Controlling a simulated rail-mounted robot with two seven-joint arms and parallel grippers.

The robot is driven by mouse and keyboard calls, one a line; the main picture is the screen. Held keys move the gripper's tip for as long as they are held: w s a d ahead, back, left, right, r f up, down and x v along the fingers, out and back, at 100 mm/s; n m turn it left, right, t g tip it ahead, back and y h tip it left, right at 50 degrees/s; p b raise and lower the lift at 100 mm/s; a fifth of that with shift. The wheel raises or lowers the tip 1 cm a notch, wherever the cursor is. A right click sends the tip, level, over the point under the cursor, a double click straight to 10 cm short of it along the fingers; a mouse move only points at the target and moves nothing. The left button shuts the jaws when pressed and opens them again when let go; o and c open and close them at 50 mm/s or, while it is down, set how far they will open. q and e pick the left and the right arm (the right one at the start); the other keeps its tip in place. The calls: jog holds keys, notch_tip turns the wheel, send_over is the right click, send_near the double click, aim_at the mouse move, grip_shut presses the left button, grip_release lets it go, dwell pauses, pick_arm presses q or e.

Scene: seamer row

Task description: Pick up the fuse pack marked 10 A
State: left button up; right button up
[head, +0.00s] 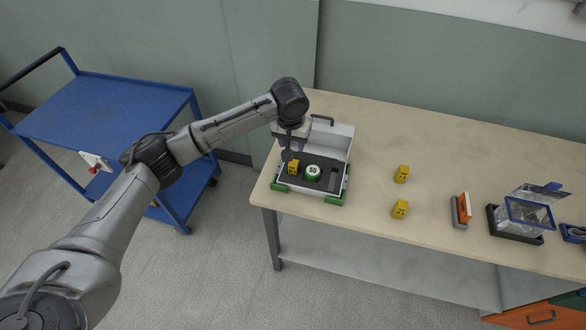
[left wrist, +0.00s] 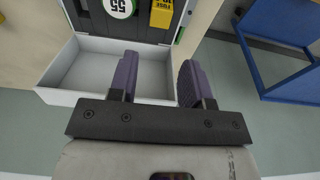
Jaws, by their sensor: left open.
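Several yellow fuse packs show; I cannot read a 10 A mark on any. One yellow pack (head: 293,168) sits in the dark insert of an open white case with green corners (head: 337,199). It also shows in the left wrist view (left wrist: 162,13), at the top edge, with "FUSE" on it. Two more yellow packs stand on the bench, one farther back (head: 402,173) and one nearer the front (head: 399,209). My left gripper (head: 288,155) is over the case, close to the pack there. Its purple fingers (left wrist: 158,68) are apart with nothing between them. My right gripper is not in view.
A round green-and-white piece marked 55 (head: 313,172) sits beside the pack in the case. An orange-and-grey object (head: 463,209) and a clear blue-edged container (head: 527,212) stand to the right. A blue cart (head: 105,110) is at left.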

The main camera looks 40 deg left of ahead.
aim_at(293, 162)
pick_arm(q)
jog(key=f, duration=0.4)
jog(key=f+b, duration=0.1)
jog(key=f, duration=0.1)
jog(key=shift+w+a+f, duration=0.2)
jog(key=shift+w+f, duration=0.15)
jog(key=shift+w, duration=0.05)
jog(key=shift+w+a+f+b, duration=0.15)
jog(key=shift+f+b, duration=0.25)
jog(key=shift+f, duration=0.95)
jog(key=shift+w+f+b, duration=0.1)
jog(key=shift+f+b, duration=0.25)
jog(key=shift+f, duration=0.95)
jog(key=c, duration=0.7)
jog(key=shift+r, duration=0.1)
